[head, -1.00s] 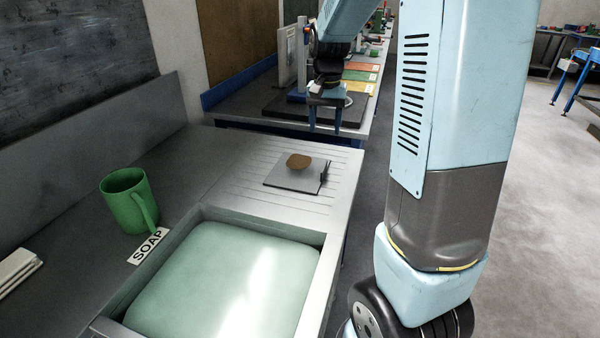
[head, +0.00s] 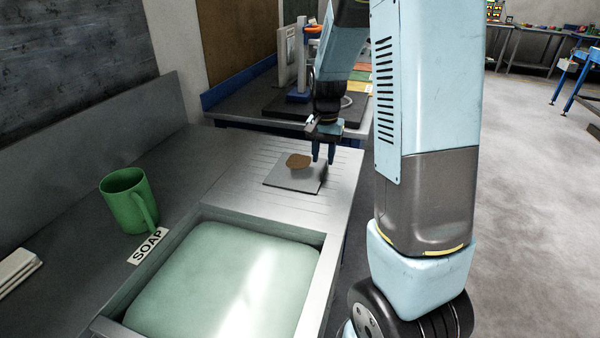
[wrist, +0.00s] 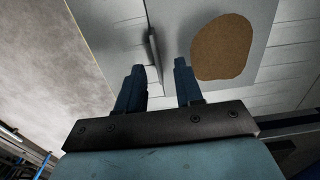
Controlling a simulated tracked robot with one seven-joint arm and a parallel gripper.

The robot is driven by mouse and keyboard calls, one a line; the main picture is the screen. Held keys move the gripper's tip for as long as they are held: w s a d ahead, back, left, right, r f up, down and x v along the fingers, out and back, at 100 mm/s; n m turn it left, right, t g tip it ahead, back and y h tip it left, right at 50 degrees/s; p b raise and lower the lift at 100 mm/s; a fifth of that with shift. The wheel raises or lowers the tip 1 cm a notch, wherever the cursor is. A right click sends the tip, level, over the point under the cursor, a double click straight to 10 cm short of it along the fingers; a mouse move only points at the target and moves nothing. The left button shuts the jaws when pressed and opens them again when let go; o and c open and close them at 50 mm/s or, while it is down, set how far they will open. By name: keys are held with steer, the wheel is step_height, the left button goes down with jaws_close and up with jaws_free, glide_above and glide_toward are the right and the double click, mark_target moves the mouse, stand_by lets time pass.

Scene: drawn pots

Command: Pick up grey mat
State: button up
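The grey mat (head: 298,182) lies flat on the ribbed draining surface beyond the sink. A flat brown round piece (head: 299,161) lies on it, and shows in the wrist view (wrist: 223,47). A thin dark upright tab (wrist: 155,55) stands at the mat's edge in the wrist view. My gripper (head: 323,160) points down above the mat's right edge. Its two dark blue fingers are apart with nothing held. In the wrist view the tab appears in line with the gap between them; whether the fingers reach down beside it I cannot tell.
The sink (head: 329,270) with pale green contents lies nearer. A green mug (head: 125,200) and a SOAP label (head: 148,246) are at its left. Behind is a blue-edged bench (head: 235,85) with a dark board and a stand. Open floor lies right.

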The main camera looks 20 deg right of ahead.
mark_target(324, 166)
steer(key=shift+s+d+f, duration=0.1)
steer(key=shift+s+f, duration=0.05)
steer(key=shift+f, duration=2)
jaws_close()
